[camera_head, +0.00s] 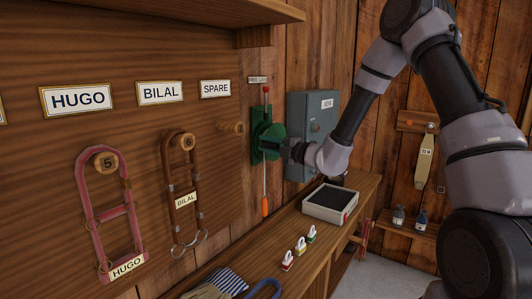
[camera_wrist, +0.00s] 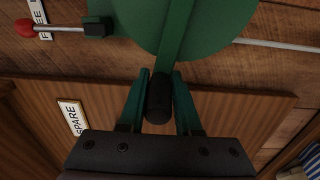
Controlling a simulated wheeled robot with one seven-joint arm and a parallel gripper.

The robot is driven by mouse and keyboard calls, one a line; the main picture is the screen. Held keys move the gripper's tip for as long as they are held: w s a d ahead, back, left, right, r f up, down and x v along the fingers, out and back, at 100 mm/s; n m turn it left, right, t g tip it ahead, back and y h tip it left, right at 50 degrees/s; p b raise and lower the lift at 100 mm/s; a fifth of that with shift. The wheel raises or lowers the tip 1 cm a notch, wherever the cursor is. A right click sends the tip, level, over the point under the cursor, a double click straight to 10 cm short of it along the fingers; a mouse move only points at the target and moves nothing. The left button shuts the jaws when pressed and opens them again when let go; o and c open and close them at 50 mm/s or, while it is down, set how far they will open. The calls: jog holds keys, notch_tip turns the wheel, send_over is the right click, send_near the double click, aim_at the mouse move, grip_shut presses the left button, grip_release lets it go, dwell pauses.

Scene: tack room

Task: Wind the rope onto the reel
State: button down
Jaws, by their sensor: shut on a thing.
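The green reel (camera_head: 259,141) is mounted on the wooden wall; its round face fills the top of the wrist view (camera_wrist: 205,22). A thin pale rope (camera_head: 265,180) hangs from it to an orange end piece (camera_head: 265,206); the rope also runs right in the wrist view (camera_wrist: 275,45). A lever with a red knob (camera_head: 266,89) stands up above the reel, beside a partly readable "FREE" label (camera_head: 257,80). My gripper (camera_head: 287,149) is at the reel's right side. Its fingers are shut on the black crank handle (camera_wrist: 160,98) at the end of a green arm.
A grey wall box (camera_head: 300,110) stands close behind my gripper. Below are a shelf with a dark-topped tray (camera_head: 331,203) and several small tagged items (camera_head: 301,246). Two halters (camera_head: 112,215) hang from pegs at left.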

aim_at(270, 132)
jog(key=r+m, duration=0.2)
jog(key=w+r+m, duration=0.1)
jog(key=shift+d+m, duration=0.3)
jog(key=shift+d, duration=0.1)
jog(key=shift+w+d+r, duration=0.2)
jog(key=shift+w+r, duration=0.1)
jog(key=shift+r, duration=0.15)
jog(key=c, duration=0.6)
grip_release()
jog(key=shift+w+d, duration=0.1)
jog(key=v, duration=1)
jog(key=shift+s+d, duration=0.2)
jog(key=shift+s, duration=0.15)
jog(key=shift+f, duration=0.1)
